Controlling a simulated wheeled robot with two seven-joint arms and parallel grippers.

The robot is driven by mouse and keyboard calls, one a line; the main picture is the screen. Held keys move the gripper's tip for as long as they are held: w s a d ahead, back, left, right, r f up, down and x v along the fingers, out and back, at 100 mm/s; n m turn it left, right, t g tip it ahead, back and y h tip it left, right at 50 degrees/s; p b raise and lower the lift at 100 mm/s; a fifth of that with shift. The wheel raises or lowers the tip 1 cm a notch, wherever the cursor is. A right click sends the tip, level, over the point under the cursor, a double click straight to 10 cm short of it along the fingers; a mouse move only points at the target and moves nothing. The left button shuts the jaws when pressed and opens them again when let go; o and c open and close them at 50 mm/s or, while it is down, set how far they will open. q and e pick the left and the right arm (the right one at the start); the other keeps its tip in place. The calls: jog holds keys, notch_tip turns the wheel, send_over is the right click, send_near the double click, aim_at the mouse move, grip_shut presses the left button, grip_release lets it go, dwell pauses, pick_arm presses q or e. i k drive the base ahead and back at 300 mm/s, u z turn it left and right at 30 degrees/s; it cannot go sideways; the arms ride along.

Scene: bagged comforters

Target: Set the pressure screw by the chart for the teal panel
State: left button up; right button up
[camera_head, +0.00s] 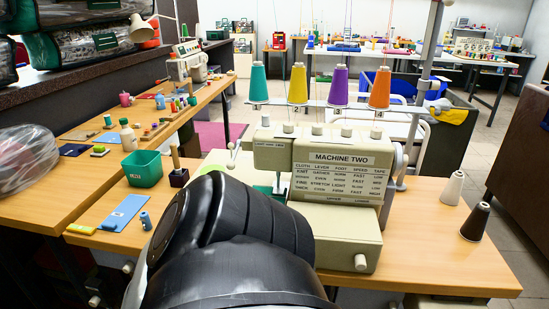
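The cream sewing machine (270,155) marked MACHINE TWO stands on the wooden table. Its front carries the printed chart (340,182), with columns headed CLOTH, LEVER, FOOT, SPEED and TAPE; the small entries are hard to read. Several small knobs (317,129) stand along its top, and a pale round knob (361,262) sits low on the front; I cannot tell which is the pressure screw. A bit of teal material (268,190) shows by the needle, mostly hidden. My large black arm link covers the machine's lower left. Neither gripper shows.
Teal, yellow, purple and orange thread cones (339,87) stand on a rack above the machine. White (454,187) and dark brown (476,222) cones stand at right. A green bin (142,169) and blue cloth (124,212) lie left. The table's front right is clear.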

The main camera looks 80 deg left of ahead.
aim_at(265, 117)
jog(key=u, duration=2.7)
